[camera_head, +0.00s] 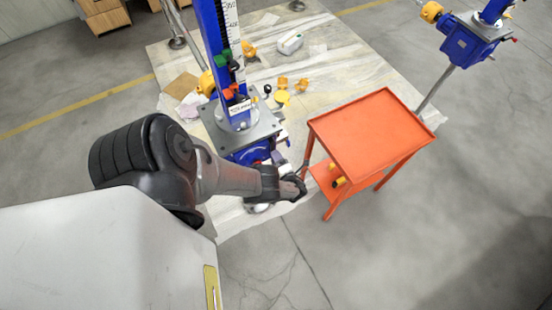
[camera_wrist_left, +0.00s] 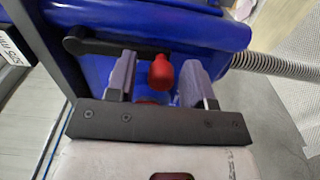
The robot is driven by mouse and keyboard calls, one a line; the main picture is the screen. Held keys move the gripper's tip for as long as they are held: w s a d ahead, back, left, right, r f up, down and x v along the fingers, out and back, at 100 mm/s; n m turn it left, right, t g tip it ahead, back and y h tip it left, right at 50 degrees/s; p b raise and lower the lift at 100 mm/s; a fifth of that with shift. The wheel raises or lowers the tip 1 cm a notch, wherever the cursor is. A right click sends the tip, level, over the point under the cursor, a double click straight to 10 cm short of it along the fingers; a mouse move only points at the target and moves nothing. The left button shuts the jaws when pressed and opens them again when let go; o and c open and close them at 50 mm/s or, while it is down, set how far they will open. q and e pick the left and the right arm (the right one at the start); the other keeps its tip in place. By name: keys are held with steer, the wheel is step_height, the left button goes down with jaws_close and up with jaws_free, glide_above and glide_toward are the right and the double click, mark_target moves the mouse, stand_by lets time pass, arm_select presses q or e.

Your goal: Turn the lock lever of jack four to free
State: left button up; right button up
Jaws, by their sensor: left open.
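A blue jack (camera_head: 245,150) stands on the floor sheet, with a tall blue column and scale rising from its grey plate. In the left wrist view its blue housing (camera_wrist_left: 185,30) fills the top. A black lever (camera_wrist_left: 110,46) runs across the housing from a pivot at the left, ending near a red knob (camera_wrist_left: 161,72). My left gripper (camera_wrist_left: 158,84) is open, with the red knob between its two pale fingers. I cannot tell if either finger touches it. In the head view my left gripper (camera_head: 297,187) is beside the jack's lower part, where the lever is hidden. No jack number is readable.
An orange cart (camera_head: 370,130) stands close to the right of my left gripper. Another blue jack (camera_head: 468,42) is at the upper right. Yellow parts (camera_head: 283,97) lie on the sheet behind. A grey ribbed hose (camera_wrist_left: 275,65) runs right from the housing. Open floor lies at lower right.

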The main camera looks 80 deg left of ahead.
arm_select(q)
steer(key=v, duration=1.3)
steer(key=shift+d, duration=0.4)
steer(key=shift+w, duration=0.1)
